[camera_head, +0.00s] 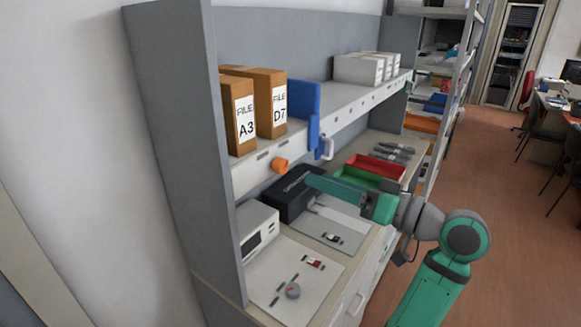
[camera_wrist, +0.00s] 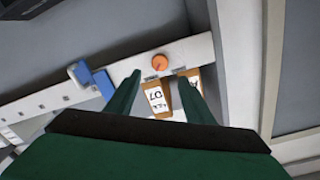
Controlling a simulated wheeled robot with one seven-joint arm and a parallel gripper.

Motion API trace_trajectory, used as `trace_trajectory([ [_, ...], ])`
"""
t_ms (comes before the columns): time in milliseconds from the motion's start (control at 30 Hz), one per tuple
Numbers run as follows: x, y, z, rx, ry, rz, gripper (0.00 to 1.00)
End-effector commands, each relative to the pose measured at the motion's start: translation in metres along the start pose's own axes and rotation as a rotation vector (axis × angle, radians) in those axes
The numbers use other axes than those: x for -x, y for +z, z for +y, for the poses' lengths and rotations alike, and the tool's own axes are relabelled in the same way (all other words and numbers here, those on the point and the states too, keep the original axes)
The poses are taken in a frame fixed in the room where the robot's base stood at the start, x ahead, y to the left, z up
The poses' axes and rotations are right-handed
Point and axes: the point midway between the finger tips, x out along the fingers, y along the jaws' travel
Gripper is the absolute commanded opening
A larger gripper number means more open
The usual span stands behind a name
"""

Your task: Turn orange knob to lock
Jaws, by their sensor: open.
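The orange knob (camera_head: 281,164) sticks out from the front edge of the shelf (camera_head: 247,179), below the brown file boxes. In the wrist view the knob (camera_wrist: 159,62) shows round, just beyond and between the two fingertips. My gripper (camera_head: 312,180) is open and empty. It reaches in from the right, over the dark box, with its fingers pointing toward the knob. A gap remains between the fingers and the knob in the head view. The knob's lock marks are too small to tell.
A black box (camera_head: 292,194) stands under the gripper. Brown file boxes (camera_head: 267,110) and a blue holder (camera_head: 303,103) are on the shelf. A white device (camera_head: 257,231), a board with a grey dial (camera_head: 293,290) and red and green trays (camera_head: 376,167) lie on the counter.

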Motion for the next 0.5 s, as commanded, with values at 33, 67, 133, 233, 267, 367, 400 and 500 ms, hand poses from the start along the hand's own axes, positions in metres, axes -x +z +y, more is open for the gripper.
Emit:
trace_trajectory([
  [33,-0.008,0.001,0.0,-0.001,-0.002,-0.002,0.48],
  [67,-0.012,0.001,-0.001,-0.001,-0.002,-0.001,0.48],
  [133,-0.025,0.001,-0.001,-0.001,-0.002,-0.001,0.48],
  [233,-0.043,0.001,-0.001,-0.001,-0.002,-0.001,0.48],
  [267,-0.049,0.001,-0.001,-0.001,-0.002,-0.001,0.48],
  [367,-0.065,0.001,0.0,-0.002,-0.001,0.0,0.48],
  [400,-0.071,0.001,0.0,-0.001,-0.001,0.0,0.48],
  [500,-0.083,0.001,0.0,-0.001,0.0,0.0,0.48],
])
